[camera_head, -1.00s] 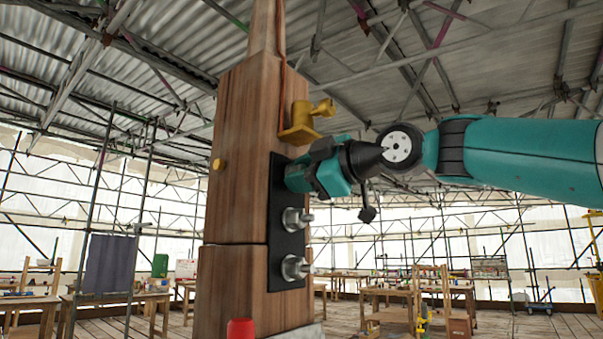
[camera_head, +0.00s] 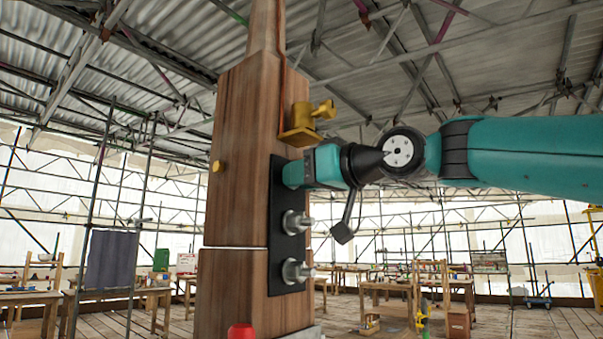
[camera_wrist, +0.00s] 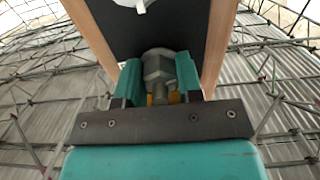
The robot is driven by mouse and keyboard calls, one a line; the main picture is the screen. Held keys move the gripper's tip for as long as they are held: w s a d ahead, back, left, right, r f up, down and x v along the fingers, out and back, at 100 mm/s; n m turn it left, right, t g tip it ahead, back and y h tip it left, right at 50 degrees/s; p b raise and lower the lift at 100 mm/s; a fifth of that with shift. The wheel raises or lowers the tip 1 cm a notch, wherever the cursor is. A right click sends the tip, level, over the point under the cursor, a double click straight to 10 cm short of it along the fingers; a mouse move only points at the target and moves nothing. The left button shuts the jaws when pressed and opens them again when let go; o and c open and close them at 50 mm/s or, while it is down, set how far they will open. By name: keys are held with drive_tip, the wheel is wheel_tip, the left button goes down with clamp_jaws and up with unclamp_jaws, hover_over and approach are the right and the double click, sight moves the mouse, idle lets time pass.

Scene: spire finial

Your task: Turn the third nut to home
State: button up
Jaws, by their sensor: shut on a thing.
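A black plate (camera_head: 288,245) is fixed to the face of the wooden spire post (camera_head: 238,180). Two silver nuts on studs show on it, a middle nut (camera_head: 295,222) and a lower nut (camera_head: 296,270). My gripper (camera_head: 292,174) is at the top of the plate, in line above these two. In the wrist view my gripper (camera_wrist: 160,80) is shut on a grey hex nut (camera_wrist: 158,64), with a teal finger on each side. In the head view my gripper hides this top nut. Another silver nut (camera_wrist: 138,3) shows at the top edge of the wrist view.
A yellow bracket (camera_head: 299,137) with a knob sits on the post just above my gripper. A yellow button (camera_head: 217,166) is on the post's left face. A red cap (camera_head: 241,331) is at the bottom. Workbenches and scaffolding stand farther back.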

drive_tip(key=m+p, duration=0.1)
drive_tip(key=m, duration=0.5)
drive_tip(key=shift+r+m+p, duration=0.2)
drive_tip(key=shift+m+p, duration=0.1)
drive_tip(key=shift+p, duration=0.1)
drive_tip(key=m+p, duration=0.2)
drive_tip(key=m, duration=0.3)
drive_tip(key=m+p, duration=0.2)
drive_tip(key=m, duration=0.4)
drive_tip(key=shift+r+m, duration=0.1)
drive_tip(key=shift+m, duration=0.3)
drive_tip(key=shift+m+p, duration=1.25)
drive_tip(key=shift+m, duration=0.95)
drive_tip(key=o, duration=0.9)
drive_tip(key=shift+d, duration=0.1)
